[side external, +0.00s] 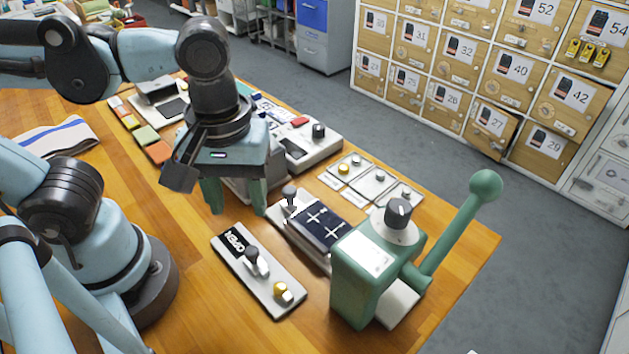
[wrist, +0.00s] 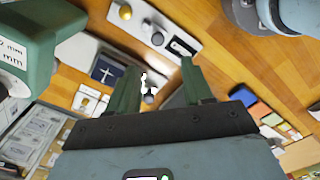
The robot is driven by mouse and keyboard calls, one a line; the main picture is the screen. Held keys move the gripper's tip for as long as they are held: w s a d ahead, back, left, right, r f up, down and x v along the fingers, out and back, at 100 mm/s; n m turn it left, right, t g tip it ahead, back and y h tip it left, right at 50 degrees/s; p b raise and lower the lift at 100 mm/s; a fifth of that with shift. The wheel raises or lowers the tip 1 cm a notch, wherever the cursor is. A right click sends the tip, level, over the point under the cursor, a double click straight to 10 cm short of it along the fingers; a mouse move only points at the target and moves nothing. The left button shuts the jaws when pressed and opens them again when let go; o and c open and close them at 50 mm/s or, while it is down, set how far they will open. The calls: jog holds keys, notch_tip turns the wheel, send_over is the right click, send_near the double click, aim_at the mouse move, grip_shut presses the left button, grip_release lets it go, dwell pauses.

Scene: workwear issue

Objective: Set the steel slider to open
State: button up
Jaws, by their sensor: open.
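A pale panel (side external: 228,256) lies on the wooden table, with a black OPEN label (side external: 237,242) at its far-left end. A dark grey slider knob (side external: 252,254) stands near that label, and a brass-coloured knob (side external: 280,289) stands at the near end. I cannot tell the slider's exact position in its track. In the wrist view, the panel (wrist: 142,27) is at the top, with the grey knob (wrist: 157,38) beyond the fingers. My gripper (side external: 236,204) is open and empty, above and behind the panel; its fingers also show in the wrist view (wrist: 160,72). It touches neither knob.
A green lever box (side external: 350,290) with a tall ball-ended handle stands right of the panel. A dark-topped unit (side external: 318,226) with a grey ball knob (side external: 290,192) is close to my fingers. Small knob plates (side external: 375,182) lie behind.

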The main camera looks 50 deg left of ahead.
jog(key=shift+r, duration=0.9)
jog(key=w+a+f+m+t, duration=0.1)
jog(key=w+a+m+t, duration=0.6)
jog(key=w+a+m, duration=0.2)
jog(key=shift+w+a+f, duration=0.4)
jog(key=shift+w+a, duration=0.1)
jog(key=shift+w, duration=0.6)
